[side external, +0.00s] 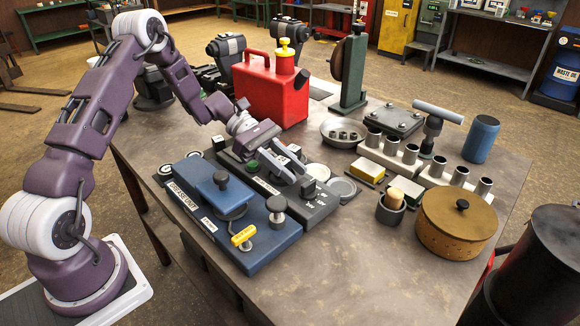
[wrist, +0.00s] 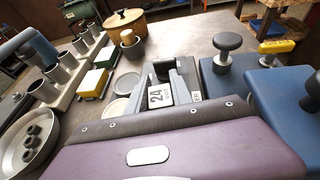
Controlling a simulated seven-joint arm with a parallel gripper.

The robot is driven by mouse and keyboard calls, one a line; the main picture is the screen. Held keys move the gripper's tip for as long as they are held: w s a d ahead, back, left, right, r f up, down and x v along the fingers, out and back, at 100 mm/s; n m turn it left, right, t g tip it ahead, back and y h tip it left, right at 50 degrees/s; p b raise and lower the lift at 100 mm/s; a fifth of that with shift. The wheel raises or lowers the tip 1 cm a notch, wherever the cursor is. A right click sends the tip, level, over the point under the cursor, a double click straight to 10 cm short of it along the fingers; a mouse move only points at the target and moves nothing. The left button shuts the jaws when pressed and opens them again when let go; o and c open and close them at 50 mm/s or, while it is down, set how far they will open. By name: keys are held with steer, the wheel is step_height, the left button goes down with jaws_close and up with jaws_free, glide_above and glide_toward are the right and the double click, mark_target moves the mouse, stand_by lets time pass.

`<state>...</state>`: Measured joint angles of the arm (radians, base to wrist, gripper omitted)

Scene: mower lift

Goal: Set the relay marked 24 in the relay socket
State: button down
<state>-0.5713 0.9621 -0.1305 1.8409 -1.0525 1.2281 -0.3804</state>
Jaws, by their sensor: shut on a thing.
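The relay marked 24 (wrist: 160,96) shows its white number plate in the wrist view, between the two fingers of my gripper (wrist: 168,82). My gripper is shut on it. In the side view my gripper (side external: 287,168) is low over a dark grey panel (side external: 318,208) with white labels, and the relay is mostly hidden by the fingers. A dark block (wrist: 164,70) stands just beyond the fingertips in the wrist view. I cannot tell which part of the panel is the relay socket, nor whether the relay touches it.
A blue fixture (side external: 255,245) with a black knob and a yellow handle (side external: 243,237) lies beside the panel. A red can (side external: 270,95) stands behind. Metal cups (side external: 392,150), a dish (side external: 343,132) and a lidded brown pot (side external: 456,225) are to the right. The front right tabletop is clear.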

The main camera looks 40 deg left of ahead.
steer(key=shift+f, duration=0.25)
steer(key=c, duration=1.4)
jaws_free()
steer(key=shift+v, duration=5.55)
steer(key=shift+f, duration=0.1)
step_height(320, 180, up, 17)
steer(key=shift+f, duration=0.15)
